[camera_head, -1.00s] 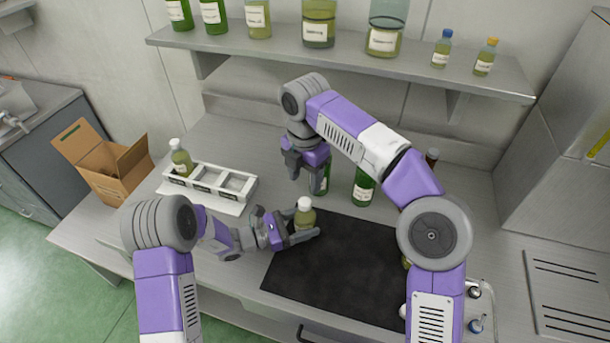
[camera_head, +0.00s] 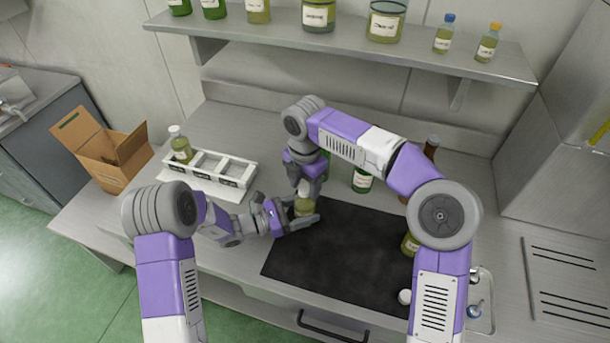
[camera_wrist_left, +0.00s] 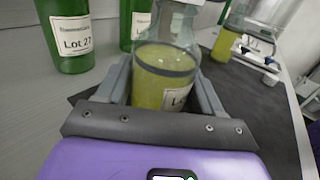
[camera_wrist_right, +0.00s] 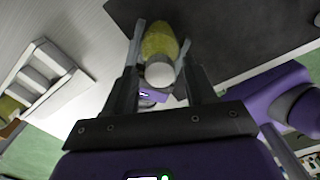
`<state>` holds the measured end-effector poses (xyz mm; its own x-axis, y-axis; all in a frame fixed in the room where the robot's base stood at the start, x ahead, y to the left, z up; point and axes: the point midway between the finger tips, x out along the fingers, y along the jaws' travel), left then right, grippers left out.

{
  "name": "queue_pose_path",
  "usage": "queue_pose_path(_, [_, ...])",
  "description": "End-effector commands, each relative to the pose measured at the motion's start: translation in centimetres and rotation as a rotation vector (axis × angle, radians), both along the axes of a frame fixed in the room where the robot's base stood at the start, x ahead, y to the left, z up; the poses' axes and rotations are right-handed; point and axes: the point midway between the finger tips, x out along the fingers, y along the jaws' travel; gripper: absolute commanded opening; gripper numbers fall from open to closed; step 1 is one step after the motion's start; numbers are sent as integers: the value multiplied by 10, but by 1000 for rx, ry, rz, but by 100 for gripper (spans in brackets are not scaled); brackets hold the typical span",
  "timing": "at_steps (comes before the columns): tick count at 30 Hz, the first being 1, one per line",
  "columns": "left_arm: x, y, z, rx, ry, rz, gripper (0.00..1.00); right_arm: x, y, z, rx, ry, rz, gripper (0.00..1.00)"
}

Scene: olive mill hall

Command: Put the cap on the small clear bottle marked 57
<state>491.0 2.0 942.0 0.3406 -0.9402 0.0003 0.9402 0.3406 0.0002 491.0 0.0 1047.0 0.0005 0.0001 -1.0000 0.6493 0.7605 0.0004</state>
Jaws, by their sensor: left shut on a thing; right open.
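My left gripper (camera_head: 300,213) is shut on a small clear bottle (camera_head: 304,207) of olive-green oil, upright at the left edge of the dark mat (camera_head: 340,255). The bottle also shows between the fingers in the left wrist view (camera_wrist_left: 165,85); the number on its label is turned out of sight. A white cap (camera_wrist_right: 160,74) sits on top of this bottle in the right wrist view. My right gripper (camera_head: 305,188) is above it, open, with its fingers on either side of the cap. Another white cap (camera_head: 405,296) lies near the mat's right front edge.
A similar bottle (camera_head: 409,245) stands at the mat's right, partly behind my right arm. A white rack (camera_head: 235,182) holds a white-capped bottle (camera_head: 180,148). Green bottles (camera_head: 362,180) stand behind the mat. A cardboard box (camera_head: 112,158) is at left, a shelf (camera_head: 350,54) above.

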Motion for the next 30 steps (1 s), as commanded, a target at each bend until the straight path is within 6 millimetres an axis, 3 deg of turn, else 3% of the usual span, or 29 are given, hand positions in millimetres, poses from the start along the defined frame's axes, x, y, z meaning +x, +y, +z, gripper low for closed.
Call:
queue_pose_path(9, [0,0,0,0,0,0,0,0,0,-3,0,0,0,56])
queue_pose_path(20, [0,0,0,0,0,0,0,0,0,-2,0,0,0,0])
queue_pose_path(26, [0,0,0,0,0,0,0,0,0,-2,-2,-1,-85,0])
queue_pose_path(30, [0,0,0,0,0,0,0,0,0,-2,-2,-2,-338,0])
